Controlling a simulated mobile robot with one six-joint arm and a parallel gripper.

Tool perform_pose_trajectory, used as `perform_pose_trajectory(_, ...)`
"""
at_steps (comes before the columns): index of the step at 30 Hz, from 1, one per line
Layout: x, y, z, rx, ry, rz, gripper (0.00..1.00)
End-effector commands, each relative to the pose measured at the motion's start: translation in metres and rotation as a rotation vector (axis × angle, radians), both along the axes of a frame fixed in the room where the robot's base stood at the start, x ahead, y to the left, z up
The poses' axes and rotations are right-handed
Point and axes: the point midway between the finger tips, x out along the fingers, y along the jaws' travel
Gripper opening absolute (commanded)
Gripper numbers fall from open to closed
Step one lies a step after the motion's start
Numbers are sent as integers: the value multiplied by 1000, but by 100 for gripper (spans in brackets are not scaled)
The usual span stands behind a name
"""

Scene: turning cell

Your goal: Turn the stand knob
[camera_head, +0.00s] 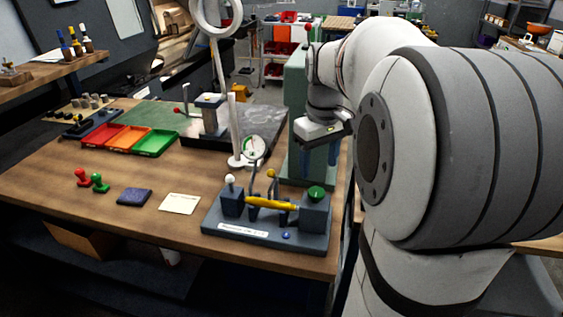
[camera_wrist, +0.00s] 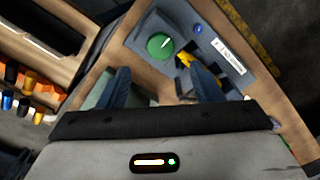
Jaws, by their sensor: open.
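A round green knob (camera_head: 316,193) with a pale pointer mark sits on the right block of a blue-grey stand (camera_head: 268,241) at the table's front right. A yellow bar (camera_head: 272,204) lies across the stand. In the wrist view, the green knob (camera_wrist: 159,46) is beyond my fingertips, with the stand (camera_wrist: 222,41) running to its right. My gripper (camera_wrist: 163,76) is open and empty, its two dark fingers apart.
A green column (camera_head: 297,95) stands close behind my gripper. A dial gauge (camera_head: 252,148) and white post (camera_head: 235,130) stand behind the stand. Red, orange and green trays (camera_head: 128,139), a dark blue pad (camera_head: 134,196) and a paper note (camera_head: 180,204) lie left.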

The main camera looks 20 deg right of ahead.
Motion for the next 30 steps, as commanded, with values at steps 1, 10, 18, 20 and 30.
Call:
perform_pose_trajectory(1,0,-1,-6,1,4,1,59)
perform_pose_trajectory(10,-1,0,-52,2,5,-1,59)
perform_pose_trajectory(18,-1,0,-72,1,1,-2,59)
perform_pose_trajectory(20,-1,0,-73,0,0,-2,59)
perform_pose_trajectory(30,-1,-1,-73,0,0,-3,45)
